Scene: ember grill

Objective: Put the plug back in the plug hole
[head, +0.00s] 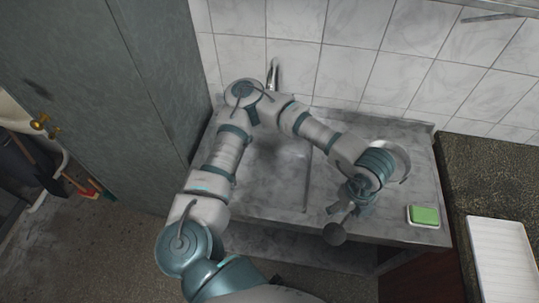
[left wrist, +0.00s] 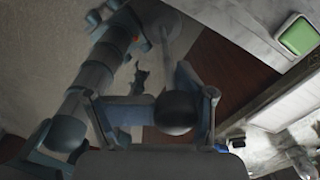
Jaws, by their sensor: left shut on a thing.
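The plug (head: 334,234) is a dark, round piece at the tip of my left gripper (head: 345,213), near the front edge of the counter and right of the basin. In the left wrist view, the dark, rounded plug (left wrist: 175,112) shows between the fingers of my left gripper (left wrist: 150,108), which is shut on it. The sink basin (head: 280,175) is grey and sunk into the marble-like counter (head: 325,192). I cannot make out the plug hole; my left arm covers part of the basin.
A chrome tap (head: 273,74) stands behind the basin. A round metal dish (head: 401,160) lies partly behind my left wrist. A green sponge (head: 425,215) sits in a white dish at the right. A white ridged tray (head: 502,258) lies on the dark worktop (head: 480,180).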

